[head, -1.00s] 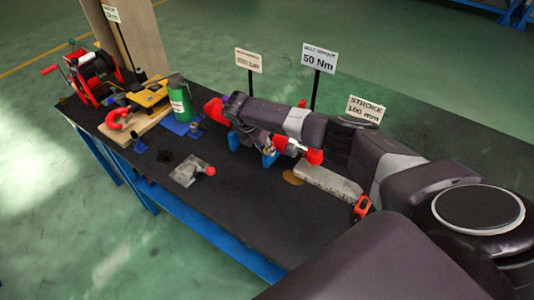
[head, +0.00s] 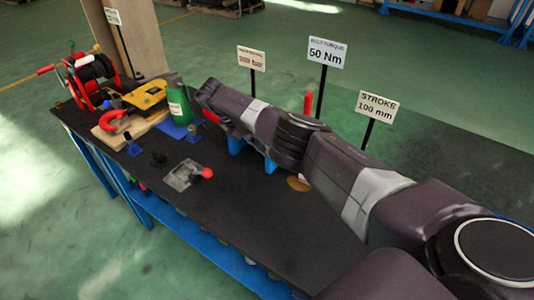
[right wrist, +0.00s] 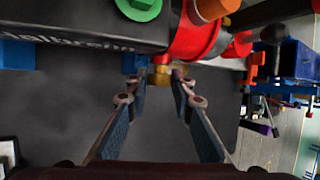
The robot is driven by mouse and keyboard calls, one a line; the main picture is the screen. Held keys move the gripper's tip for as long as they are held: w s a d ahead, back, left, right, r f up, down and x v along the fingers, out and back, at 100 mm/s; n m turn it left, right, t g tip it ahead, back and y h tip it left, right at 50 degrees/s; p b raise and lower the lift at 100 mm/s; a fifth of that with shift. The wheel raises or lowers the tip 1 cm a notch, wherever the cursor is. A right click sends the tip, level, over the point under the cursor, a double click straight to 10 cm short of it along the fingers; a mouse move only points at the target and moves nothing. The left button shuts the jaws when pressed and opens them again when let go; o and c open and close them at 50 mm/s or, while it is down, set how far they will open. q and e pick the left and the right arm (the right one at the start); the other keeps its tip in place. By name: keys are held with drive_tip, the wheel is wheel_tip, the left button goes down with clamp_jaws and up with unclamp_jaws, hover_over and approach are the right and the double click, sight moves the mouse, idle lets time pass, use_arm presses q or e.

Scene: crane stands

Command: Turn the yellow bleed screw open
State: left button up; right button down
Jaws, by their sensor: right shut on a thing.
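The yellow bleed screw (right wrist: 159,77) shows small in the right wrist view, under a dark body with a red collar (right wrist: 195,35). My right gripper (right wrist: 158,84) has its two fingertips on either side of the screw and is shut on it. The fingers partly cover the screw, so its angle cannot be told. In the head view my right arm reaches in from the right and hides the right gripper and the screw. My left gripper is not in view.
Signs on posts, including the 50 Nm sign (head: 325,53) and the stroke sign (head: 378,105), stand behind my arm. A green bottle (head: 180,104), a yellow tool (head: 146,96) and a red winch (head: 90,75) stand at the left.

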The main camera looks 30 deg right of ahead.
drive_tip(key=shift+f, duration=0.1)
idle(0.3)
drive_tip(key=c, duration=1.7)
unclamp_jaws()
drive_tip(key=shift+o, duration=0.2)
drive_tip(key=v, duration=0.7)
drive_tip(key=shift+a, duration=0.1)
